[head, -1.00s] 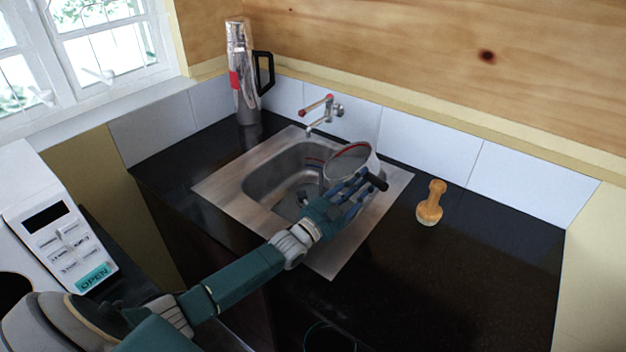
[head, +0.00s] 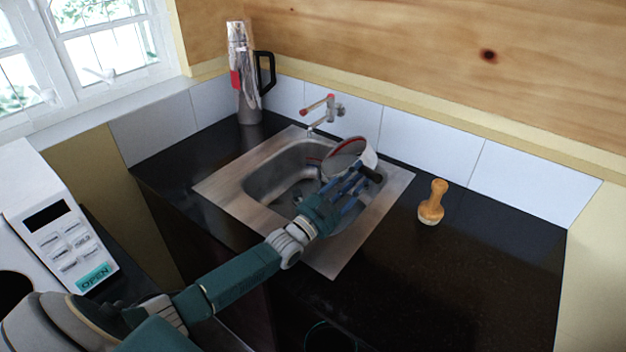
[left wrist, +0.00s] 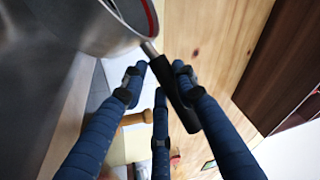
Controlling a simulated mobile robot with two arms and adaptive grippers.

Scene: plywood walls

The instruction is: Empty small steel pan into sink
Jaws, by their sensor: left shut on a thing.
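The small steel pan (head: 366,156) is tilted on its side over the right part of the steel sink (head: 228,186). A red streak shows inside its rim, and I cannot tell what it is. My left gripper (head: 352,184) is shut on the pan's black handle. In the left wrist view the pan (left wrist: 105,32) is at the upper left, with its handle (left wrist: 174,92) between the blue fingers of the left gripper (left wrist: 158,80). Part of the basin is hidden behind the pan and gripper. My right gripper is not in view.
A faucet (head: 322,110) is on the wall just behind the pan. A tall shiny flask (head: 246,85) with a black handle stands at the back left. A wooden tamper-like tool (head: 432,203) stands on the dark counter (head: 470,265). A white appliance (head: 55,235) is at left.

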